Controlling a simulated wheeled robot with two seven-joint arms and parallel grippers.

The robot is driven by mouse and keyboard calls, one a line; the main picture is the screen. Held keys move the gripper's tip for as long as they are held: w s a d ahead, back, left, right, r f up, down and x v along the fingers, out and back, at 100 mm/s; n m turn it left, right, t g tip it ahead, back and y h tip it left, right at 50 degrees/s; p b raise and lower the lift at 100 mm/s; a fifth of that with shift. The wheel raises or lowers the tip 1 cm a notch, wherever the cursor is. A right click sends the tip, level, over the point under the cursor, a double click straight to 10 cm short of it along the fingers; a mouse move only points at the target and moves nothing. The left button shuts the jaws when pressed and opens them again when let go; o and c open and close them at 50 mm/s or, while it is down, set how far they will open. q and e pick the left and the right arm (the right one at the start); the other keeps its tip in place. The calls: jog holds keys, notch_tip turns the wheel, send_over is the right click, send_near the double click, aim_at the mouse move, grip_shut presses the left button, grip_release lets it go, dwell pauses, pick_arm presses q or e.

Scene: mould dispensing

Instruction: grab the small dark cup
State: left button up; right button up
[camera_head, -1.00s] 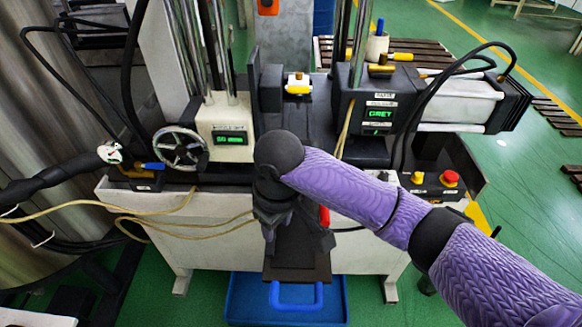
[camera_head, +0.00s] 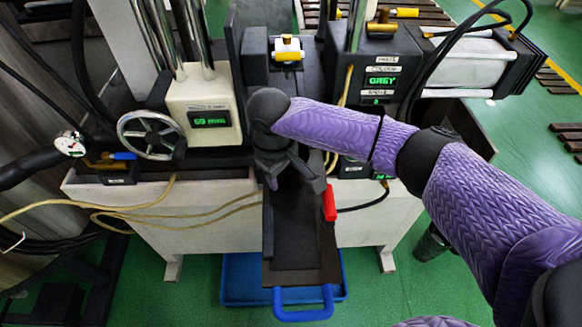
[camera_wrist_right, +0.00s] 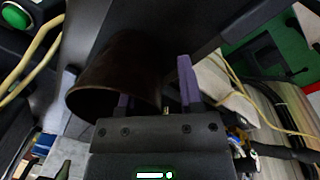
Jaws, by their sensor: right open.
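The small dark cup (camera_wrist_right: 115,75) is brown-black and shows in the right wrist view, left of centre, tilted in the picture with its rim toward the lower left. My right gripper (camera_wrist_right: 157,88) is open. Its left finger overlaps the cup's near side in the picture, and its right finger stands to the right of the cup. I cannot tell whether either finger touches it. In the head view my right gripper (camera_head: 291,180) points down over the inner end of a dark tray, and I cannot make out the cup there. My left gripper is not in view.
The dark tray (camera_head: 298,245) with a blue handle (camera_head: 303,304) sticks out from the press, above a blue bin (camera_head: 235,280). A red grip (camera_head: 329,203) is close to the gripper. A handwheel (camera_head: 150,136) and a control box (camera_head: 207,108) stand to the left.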

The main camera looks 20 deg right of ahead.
jog(key=shift+r, duration=0.1)
grip_shut()
